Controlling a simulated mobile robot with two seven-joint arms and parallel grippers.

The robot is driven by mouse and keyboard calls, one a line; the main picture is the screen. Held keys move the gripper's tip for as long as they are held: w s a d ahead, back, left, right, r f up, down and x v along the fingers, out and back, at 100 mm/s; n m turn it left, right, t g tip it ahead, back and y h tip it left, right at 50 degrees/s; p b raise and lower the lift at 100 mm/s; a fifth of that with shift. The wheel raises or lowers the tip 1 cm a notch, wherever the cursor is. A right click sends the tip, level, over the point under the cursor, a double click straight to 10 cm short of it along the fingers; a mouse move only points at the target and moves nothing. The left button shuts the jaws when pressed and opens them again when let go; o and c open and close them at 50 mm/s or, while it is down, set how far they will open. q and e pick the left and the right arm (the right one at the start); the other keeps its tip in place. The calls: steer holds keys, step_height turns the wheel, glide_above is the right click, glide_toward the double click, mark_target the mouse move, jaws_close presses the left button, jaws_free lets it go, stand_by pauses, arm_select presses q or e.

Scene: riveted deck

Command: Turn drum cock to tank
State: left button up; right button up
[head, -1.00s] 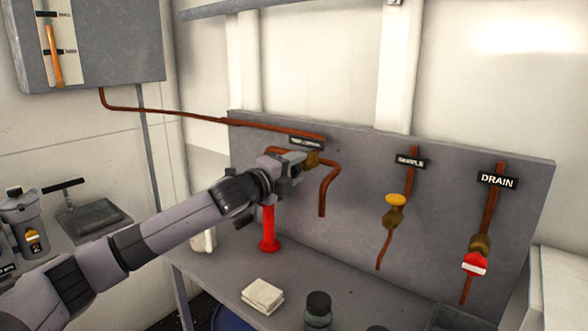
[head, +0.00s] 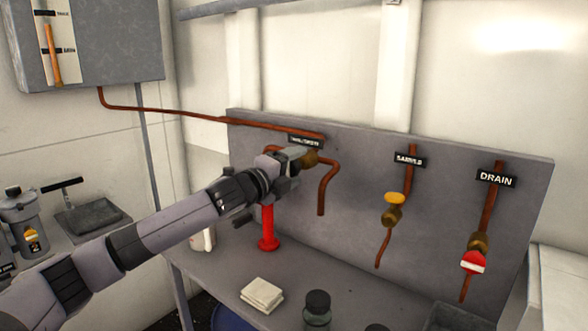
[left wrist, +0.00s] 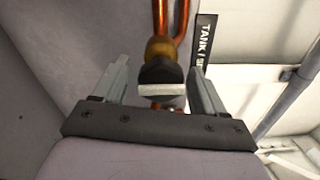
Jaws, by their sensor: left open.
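The cock under the tank label (head: 306,142) is a brass body (head: 311,159) on copper pipe, mounted on the grey panel. In the left wrist view the brass body (left wrist: 160,50) shows with a dark handle (left wrist: 161,74) that has a pale end face. My left gripper (head: 290,163) is at this cock. In the left wrist view the open fingers (left wrist: 160,85) stand on either side of the handle, with gaps visible on both sides. In the head view the gripper hides the handle. My right gripper is not in view.
On the panel (head: 350,175) are the sample cock (head: 393,208) with a yellow handle and the drain cock (head: 476,252) with a red handle. A red stand (head: 267,228), folded cloth (head: 262,294) and dark-capped jar (head: 317,310) are on the bench below. A copper pipe (head: 170,112) runs left to the wall tank.

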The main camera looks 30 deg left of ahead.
mark_target(289, 170)
arm_select(q)
steer(key=shift+s+a+b, duration=0.15)
steer(key=shift+s+b, duration=0.45)
steer(key=shift+s, duration=1.1)
steer(key=shift+s+a+b, duration=0.1)
steer(key=shift+s+b, duration=0.5)
steer(key=shift+s, duration=1.1)
